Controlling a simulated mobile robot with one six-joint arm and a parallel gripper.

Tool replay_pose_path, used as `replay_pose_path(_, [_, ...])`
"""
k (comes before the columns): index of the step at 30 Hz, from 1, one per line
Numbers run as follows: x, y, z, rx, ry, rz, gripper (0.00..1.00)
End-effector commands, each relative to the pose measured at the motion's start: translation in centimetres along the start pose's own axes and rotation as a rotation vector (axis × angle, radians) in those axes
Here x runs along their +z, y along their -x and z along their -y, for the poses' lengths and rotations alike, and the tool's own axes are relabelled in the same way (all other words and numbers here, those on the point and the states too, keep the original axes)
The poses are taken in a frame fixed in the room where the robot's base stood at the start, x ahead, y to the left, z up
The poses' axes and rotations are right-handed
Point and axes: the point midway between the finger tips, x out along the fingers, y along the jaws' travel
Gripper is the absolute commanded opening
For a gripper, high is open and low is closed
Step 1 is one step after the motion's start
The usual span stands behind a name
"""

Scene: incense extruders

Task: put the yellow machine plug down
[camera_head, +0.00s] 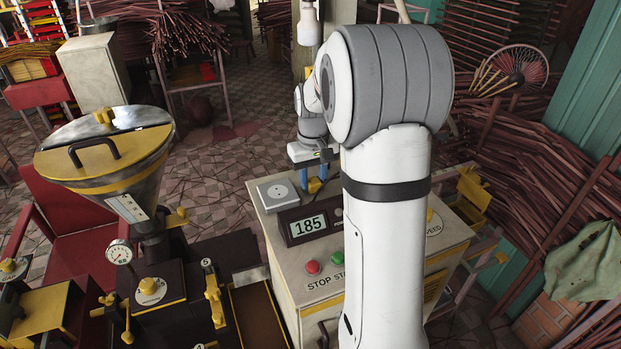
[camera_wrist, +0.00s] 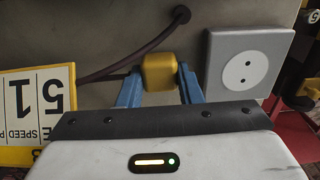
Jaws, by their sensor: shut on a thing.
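My gripper (camera_head: 316,180) is over the top of the beige machine cabinet (camera_head: 320,290) and points down. Its blue fingers are shut on the yellow machine plug (camera_wrist: 159,72), which also shows below the fingers in the head view (camera_head: 315,186). A dark cable (camera_wrist: 135,55) runs from the plug to a round inlet (camera_wrist: 181,14) in the cabinet surface. The grey socket plate (camera_wrist: 247,62) with two holes is to the right of the plug in the wrist view, apart from it. I cannot tell whether the plug touches the cabinet top.
A display reading 185 (camera_head: 308,225) stands beside the gripper, with red (camera_head: 312,267) and green (camera_head: 339,257) buttons below. A steel hopper (camera_head: 107,150) stands on the left. A yellow-edged sign (camera_wrist: 40,105) is left of the plug in the wrist view.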

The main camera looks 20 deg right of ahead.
Motion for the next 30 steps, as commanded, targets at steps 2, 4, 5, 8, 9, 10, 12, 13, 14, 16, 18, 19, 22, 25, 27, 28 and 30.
replay_pose_path(2, [0.0,-0.4,0.0,0.0,0.0,0.0,0.0])
replay_pose_path(4, [0.0,-0.6,0.0,0.0,0.0,0.0,0.0])
replay_pose_path(5, [0.0,-0.6,0.0,0.0,0.001,0.0,0.0])
replay_pose_path(8, [0.0,-0.5,0.0,0.0,0.001,0.0,0.34])
replay_pose_path(9, [0.0,-0.5,0.1,0.0,0.001,0.0,0.37])
replay_pose_path(10, [0.0,-0.5,0.1,0.0,0.001,0.0,0.39])
replay_pose_path(12, [0.0,-0.5,0.1,0.0,0.001,0.0,0.45])
replay_pose_path(13, [0.0,-0.5,0.1,0.0,0.001,0.0,0.48])
replay_pose_path(14, [0.0,-0.5,0.1,0.0,0.001,0.0,0.5])
replay_pose_path(16, [0.0,-0.5,0.1,0.0,0.001,0.0,0.54])
replay_pose_path(18, [0.0,-0.5,0.1,0.0,0.001,0.0,0.54])
replay_pose_path(19, [0.0,-0.5,0.1,0.0,0.002,0.0,0.54])
replay_pose_path(22, [0.0,-0.4,0.1,0.0,0.002,0.0,0.54])
replay_pose_path(25, [0.0,0.1,0.1,0.0,0.002,0.0,0.54])
replay_pose_path(27, [0.0,1.0,0.1,0.0,0.002,0.0,0.54])
replay_pose_path(28, [0.0,1.4,0.1,0.0,0.002,0.0,0.54])
replay_pose_path(30, [-0.1,2.3,0.1,0.001,0.002,-0.005,0.54])
